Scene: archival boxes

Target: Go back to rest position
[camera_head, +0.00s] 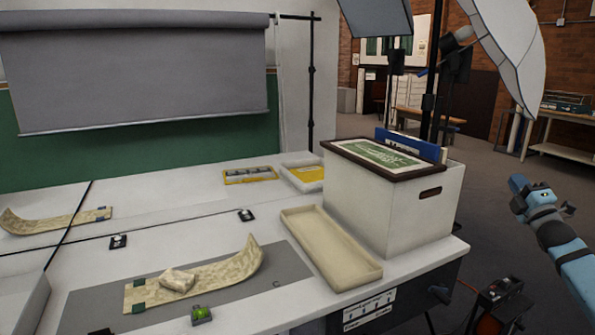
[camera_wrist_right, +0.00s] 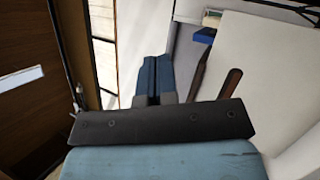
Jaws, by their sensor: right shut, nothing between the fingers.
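My right gripper (camera_head: 518,184) is at the right of the head view, raised over the floor and clear of the table, to the right of the white archival box (camera_head: 380,208). Its arm comes in from the lower right. In the right wrist view, the blue fingers (camera_wrist_right: 153,78) are together with nothing between them. The white box also shows there (camera_wrist_right: 262,75), beyond the fingers at the right. My left gripper does not show in the head view.
The box stands on the white table (camera_head: 150,200), with a framed green print (camera_head: 378,155) on top. A shallow cream tray (camera_head: 330,250) lies beside it. A curved patterned strip (camera_head: 215,272) lies on a grey mat. Light stands rise behind the box. Open floor lies between box and gripper.

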